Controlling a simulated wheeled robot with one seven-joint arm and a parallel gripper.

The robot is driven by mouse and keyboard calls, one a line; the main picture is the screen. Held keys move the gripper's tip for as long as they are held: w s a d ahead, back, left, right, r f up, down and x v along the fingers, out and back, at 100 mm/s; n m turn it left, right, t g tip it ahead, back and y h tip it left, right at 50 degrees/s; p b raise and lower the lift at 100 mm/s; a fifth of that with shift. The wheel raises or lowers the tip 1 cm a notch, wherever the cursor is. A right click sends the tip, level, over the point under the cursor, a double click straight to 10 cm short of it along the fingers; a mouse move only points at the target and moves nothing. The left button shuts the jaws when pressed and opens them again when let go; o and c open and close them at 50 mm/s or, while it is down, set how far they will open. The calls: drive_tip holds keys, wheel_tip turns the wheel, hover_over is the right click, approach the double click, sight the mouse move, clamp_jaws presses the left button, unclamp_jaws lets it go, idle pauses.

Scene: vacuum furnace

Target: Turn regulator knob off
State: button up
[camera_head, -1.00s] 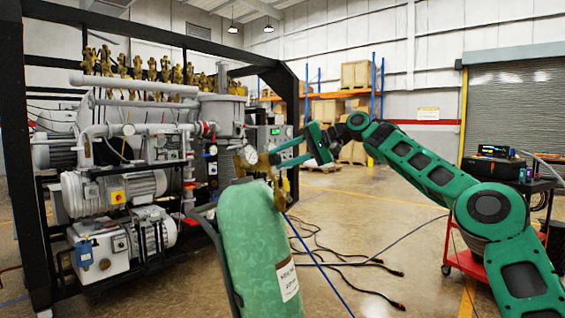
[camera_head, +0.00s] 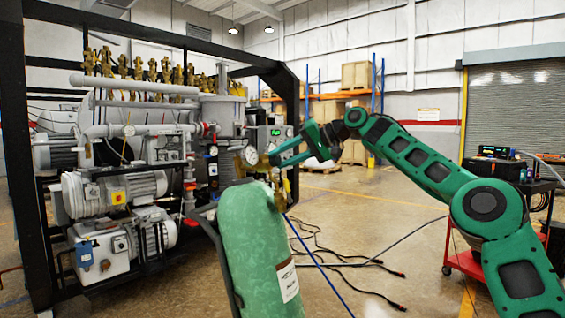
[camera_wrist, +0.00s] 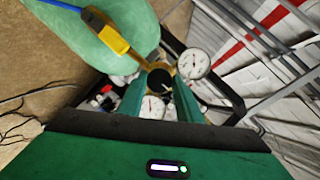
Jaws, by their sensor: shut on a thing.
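The regulator (camera_head: 252,165) is a brass body with round white gauges on top of a green gas cylinder (camera_head: 262,255). In the wrist view its black knob (camera_wrist: 160,79) sits between the fingertips of my gripper (camera_wrist: 160,92), with a white pointer mark on its face. My gripper (camera_head: 272,158) reaches the regulator from the right in the head view and is shut on the knob. One gauge (camera_wrist: 195,64) shows beyond the right finger, another (camera_wrist: 152,107) between the fingers. In the head view the knob is hidden by the fingers.
The furnace rig (camera_head: 110,190) with pumps, pipes and a black frame stands at the left, close behind the cylinder. Cables (camera_head: 350,265) lie on the floor. A red cart (camera_head: 470,262) with equipment stands at the right. Open floor lies between.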

drive_tip(key=o, duration=1)
drive_tip(key=shift+w+d+f, duration=0.15)
drive_tip(key=shift+w+f, duration=0.05)
drive_tip(key=shift+s+r, duration=0.1)
drive_tip(key=shift+r, duration=0.1)
drive_tip(key=v, duration=1)
drive_tip(key=shift+d, duration=0.2)
